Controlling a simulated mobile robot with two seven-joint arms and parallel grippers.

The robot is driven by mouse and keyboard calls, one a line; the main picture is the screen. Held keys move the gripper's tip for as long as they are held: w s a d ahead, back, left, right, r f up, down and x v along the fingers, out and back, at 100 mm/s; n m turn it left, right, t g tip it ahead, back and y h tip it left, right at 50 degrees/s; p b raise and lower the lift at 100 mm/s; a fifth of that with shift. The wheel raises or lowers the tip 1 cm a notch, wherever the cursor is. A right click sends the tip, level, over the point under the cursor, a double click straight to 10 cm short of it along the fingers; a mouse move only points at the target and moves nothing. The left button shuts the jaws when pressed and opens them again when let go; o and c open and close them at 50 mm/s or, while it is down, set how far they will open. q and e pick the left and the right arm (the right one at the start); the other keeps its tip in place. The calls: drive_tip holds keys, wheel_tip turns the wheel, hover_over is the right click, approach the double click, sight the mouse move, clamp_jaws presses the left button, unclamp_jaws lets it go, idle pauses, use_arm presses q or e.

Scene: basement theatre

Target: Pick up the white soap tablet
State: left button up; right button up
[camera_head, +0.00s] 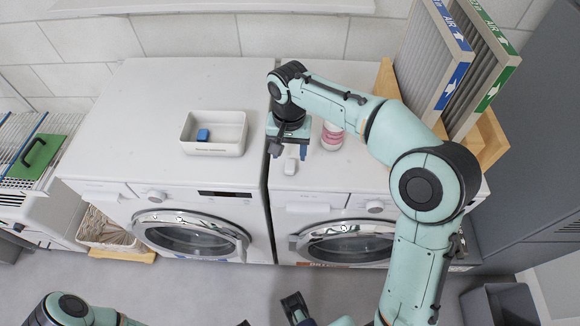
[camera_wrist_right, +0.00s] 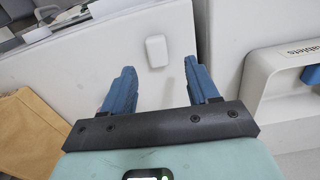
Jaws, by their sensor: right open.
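The white soap tablet (camera_head: 290,166) lies on the top of the right-hand washing machine, near its front edge. My right gripper (camera_head: 289,150) points down just behind it, with its jaws apart. In the right wrist view the tablet (camera_wrist_right: 156,52) shows just beyond the fingertips, within the span between the two blue fingers (camera_wrist_right: 160,70). Nothing is held, and the tablet looks clear of both fingers.
A white tray (camera_head: 214,151) with a blue tablet (camera_head: 203,135) stands on the left machine (camera_head: 110,110). A pink-and-white container (camera_head: 332,136) stands right of the gripper. Air filters (camera_head: 435,60) stand in a wooden holder (camera_head: 490,135) farther right. The left machine's top is mostly clear.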

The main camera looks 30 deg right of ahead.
sight(290, 165)
drive_tip(key=f, duration=0.2)
drive_tip(key=f+b, duration=0.1)
drive_tip(key=f, duration=0.1)
drive_tip(key=shift+s+f, duration=0.2)
drive_tip(key=shift+f, duration=0.15)
clamp_jaws()
drive_tip(key=shift+r, duration=0.15)
